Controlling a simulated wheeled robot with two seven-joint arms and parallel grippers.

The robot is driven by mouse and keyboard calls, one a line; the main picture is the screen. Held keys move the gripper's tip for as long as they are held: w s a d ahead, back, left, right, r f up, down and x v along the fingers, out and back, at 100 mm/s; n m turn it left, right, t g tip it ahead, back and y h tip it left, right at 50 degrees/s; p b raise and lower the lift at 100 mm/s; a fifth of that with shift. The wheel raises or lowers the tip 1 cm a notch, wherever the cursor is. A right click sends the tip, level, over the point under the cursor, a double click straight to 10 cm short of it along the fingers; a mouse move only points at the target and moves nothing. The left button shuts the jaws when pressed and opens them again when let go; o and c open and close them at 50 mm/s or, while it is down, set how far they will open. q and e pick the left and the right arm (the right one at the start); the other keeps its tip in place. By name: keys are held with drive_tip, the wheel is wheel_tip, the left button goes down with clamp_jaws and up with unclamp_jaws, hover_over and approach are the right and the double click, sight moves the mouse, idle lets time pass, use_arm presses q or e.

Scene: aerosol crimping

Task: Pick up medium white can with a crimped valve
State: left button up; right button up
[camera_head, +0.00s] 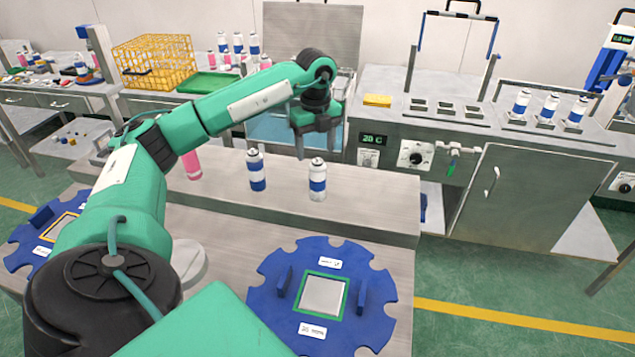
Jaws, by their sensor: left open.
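A white can with a blue band (318,193) and a dark valve top stands upright on the raised grey metal shelf. A second can (256,172), with a wider blue lower part and a dark top, stands upright to its left. A pink can (192,166) stands further left, partly hidden by my left arm. My left gripper (316,151) points down, open and empty, just above and behind the white can, apart from it. Whether each valve is crimped is too small to tell. My right gripper is not in view.
A blue notched round fixture (265,310) lies on the lower table in front, with another (28,232) at the left. Behind are a yellow wire basket (150,62), a green tray (208,83) and several more cans. The shelf right of the white can is clear.

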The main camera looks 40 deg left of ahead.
sight(318, 174)
use_arm(q)
wheel_tip(318, 174, down, 3)
drive_tip(key=shift+f, duration=0.1)
drive_tip(key=f, duration=0.3)
drive_tip(key=f+p, duration=0.1)
drive_tip(key=f, duration=0.1)
drive_tip(key=shift+s+d+f, duration=0.15)
drive_tip(key=shift+d, duration=0.25)
drive_tip(key=shift+c, duration=0.9)
drive_tip(key=c, duration=0.7)
drive_tip(key=shift+c, duration=0.9)
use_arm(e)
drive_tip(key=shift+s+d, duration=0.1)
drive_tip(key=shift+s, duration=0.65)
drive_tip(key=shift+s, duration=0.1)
